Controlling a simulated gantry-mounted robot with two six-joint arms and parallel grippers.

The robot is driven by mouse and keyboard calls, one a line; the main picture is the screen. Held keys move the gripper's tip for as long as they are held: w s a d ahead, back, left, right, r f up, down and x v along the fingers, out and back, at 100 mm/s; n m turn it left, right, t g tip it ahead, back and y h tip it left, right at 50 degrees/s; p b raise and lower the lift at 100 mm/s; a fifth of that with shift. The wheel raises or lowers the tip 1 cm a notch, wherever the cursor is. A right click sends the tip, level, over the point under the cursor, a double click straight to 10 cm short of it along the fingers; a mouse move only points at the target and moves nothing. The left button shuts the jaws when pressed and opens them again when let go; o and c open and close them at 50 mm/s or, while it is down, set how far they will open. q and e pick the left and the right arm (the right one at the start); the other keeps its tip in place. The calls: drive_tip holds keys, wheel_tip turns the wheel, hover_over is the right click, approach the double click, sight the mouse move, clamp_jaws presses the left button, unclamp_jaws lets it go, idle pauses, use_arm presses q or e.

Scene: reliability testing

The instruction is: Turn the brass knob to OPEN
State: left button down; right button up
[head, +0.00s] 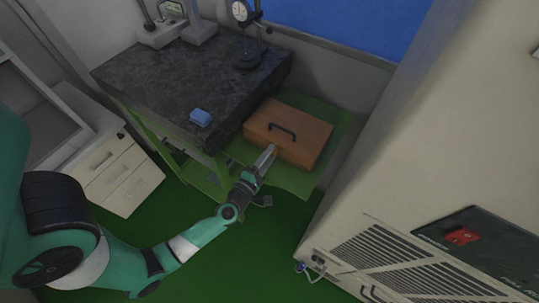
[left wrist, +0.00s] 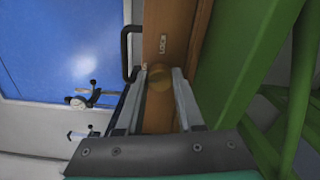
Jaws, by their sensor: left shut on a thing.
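The brass knob (left wrist: 158,84) shows in the left wrist view on the brown front of a wooden case (head: 305,143), below a label reading LOCK (left wrist: 163,44). My left gripper (head: 269,152) is at the case's near side, its fingers shut on the knob, one on each side. The left wrist view shows both fingers of the left gripper (left wrist: 160,82) reaching up to the knob. The case's dark handle (head: 284,130) also shows in the left wrist view (left wrist: 127,45). In the head view the knob is hidden. The knob's pointer direction cannot be made out. My right gripper is not in view.
The case lies on a green shelf (head: 296,181) beside a dark stone slab (head: 165,75) with a blue block (head: 201,117) and a dial gauge stand (head: 246,55). A beige vented cabinet (head: 390,170) stands right; a drawer unit (head: 115,168) stands left.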

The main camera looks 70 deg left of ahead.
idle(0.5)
use_arm(q)
drive_tip(key=c, duration=0.5)
unclamp_jaws()
drive_tip(key=shift+s+d, duration=0.1)
drive_tip(key=v, duration=1.1)
drive_tip(key=shift+s+d+p, duration=0.1)
drive_tip(key=shift+s+p, duration=0.1)
drive_tip(key=shift+p, duration=0.2)
